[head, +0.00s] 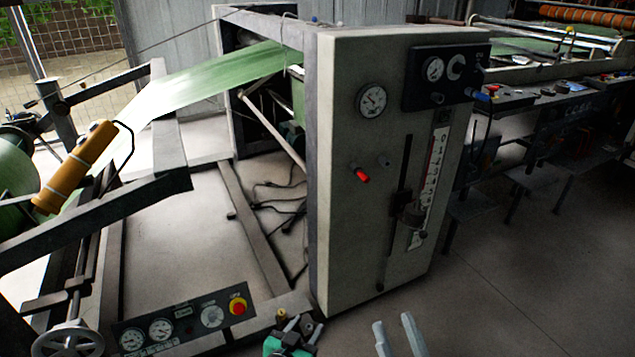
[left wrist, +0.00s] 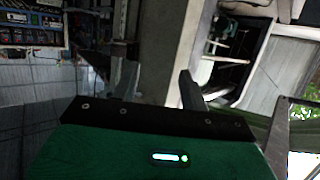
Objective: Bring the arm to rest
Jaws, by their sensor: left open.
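My left gripper (head: 300,325), with a green body, is at the bottom middle of the head view, in front of the foot of the grey machine cabinet (head: 345,230). In the left wrist view its two grey fingers (left wrist: 157,85) stand apart with nothing between them. My right gripper (head: 396,330) shows at the bottom edge, to the right of the left one. Its two pale fingers are apart with nothing between them. The rest of the right arm is out of view.
A panel with gauges and a red button (head: 238,306) is left of my left gripper. A handwheel (head: 68,340) and an orange roller (head: 75,168) are further left. Green film (head: 215,80) runs into the machine. The floor (head: 500,290) at right is clear.

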